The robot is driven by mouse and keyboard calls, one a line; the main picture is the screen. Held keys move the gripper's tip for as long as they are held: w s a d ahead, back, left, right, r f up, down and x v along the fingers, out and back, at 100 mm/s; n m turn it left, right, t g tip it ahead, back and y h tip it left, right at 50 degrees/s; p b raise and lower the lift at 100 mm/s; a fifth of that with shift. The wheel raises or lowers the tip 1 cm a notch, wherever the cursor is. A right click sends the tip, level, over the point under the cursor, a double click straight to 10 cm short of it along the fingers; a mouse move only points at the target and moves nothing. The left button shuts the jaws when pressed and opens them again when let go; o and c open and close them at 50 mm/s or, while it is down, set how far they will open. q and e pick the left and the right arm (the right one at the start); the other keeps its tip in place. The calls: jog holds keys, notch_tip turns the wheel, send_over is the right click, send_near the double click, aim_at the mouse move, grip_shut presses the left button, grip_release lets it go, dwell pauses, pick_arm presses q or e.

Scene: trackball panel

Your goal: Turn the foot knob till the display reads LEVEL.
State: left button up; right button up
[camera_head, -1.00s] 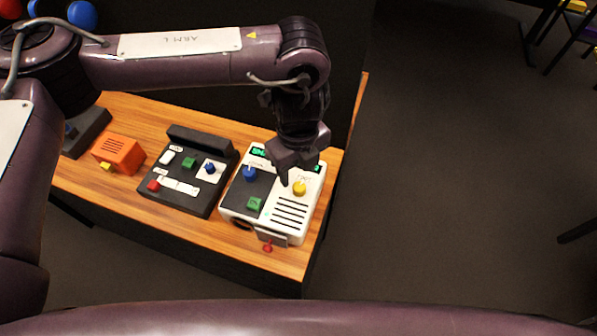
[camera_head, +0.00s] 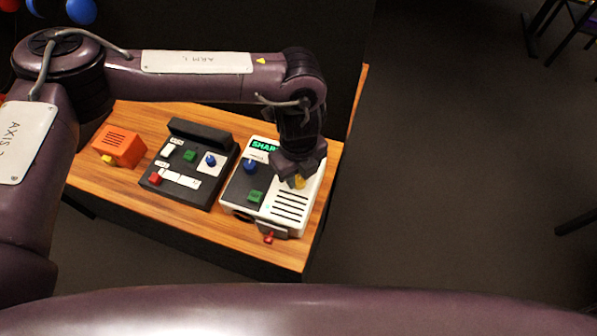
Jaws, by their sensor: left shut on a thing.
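The white device (camera_head: 264,217) stands at the right end of the wooden table. Its yellow knob (camera_head: 300,182), which I take as the foot knob, is on its right half. My left gripper (camera_head: 299,177) comes down from above and is shut on this knob, covering part of it. A green-lit display (camera_head: 265,145) at the device's back edge shows "SHAR", with the rest hidden behind my gripper. I cannot see a reading of LEVEL. My right gripper is not in view.
A blue knob (camera_head: 250,166) and a green button (camera_head: 255,196) sit on the device's dark left half. A red-tipped part (camera_head: 269,238) sticks out at its front. A black panel (camera_head: 183,193) and an orange box (camera_head: 122,146) stand to the left on the table (camera_head: 215,226).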

aim_at(298, 179)
pick_arm(q)
jog(key=n, duration=0.2)
jog(key=shift+n+p, duration=0.3)
jog(key=shift+c, duration=0.3)
jog(key=shift+r+n+p, duration=0.1)
jog(key=shift+n+p, duration=0.35)
jog(key=shift+n, duration=1.05)
jog(key=o, duration=1)
jog(key=shift+r, duration=3.85)
jog(key=shift+s, duration=0.1)
